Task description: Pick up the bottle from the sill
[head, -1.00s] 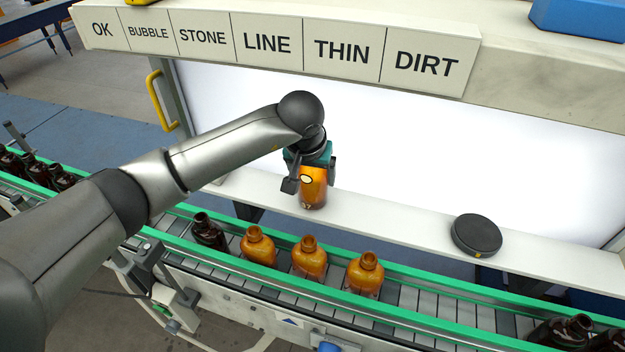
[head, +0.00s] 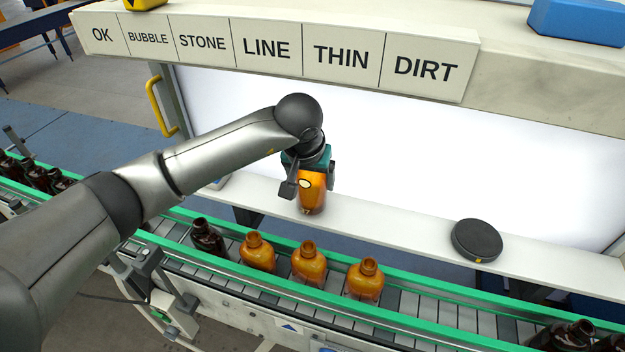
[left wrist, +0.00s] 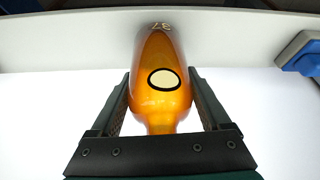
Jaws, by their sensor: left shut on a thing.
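An amber bottle (head: 313,194) with a pale oval mark ringed in black is upright at the white sill (head: 385,224), in front of the bright panel. My left gripper (head: 308,178) comes down on it from above and is shut on it. In the left wrist view the bottle (left wrist: 160,75) sits between the two fingers, with the number 37 near its base. I cannot tell whether its base touches the sill. The gripper hides the bottle's neck in the head view. My right gripper is not in view.
A black round disc (head: 476,240) lies on the sill to the right. Below the sill runs a green-railed conveyor (head: 410,307) with several amber and dark bottles. A label board (head: 265,45) hangs above. A yellow handle (head: 162,107) is at the left.

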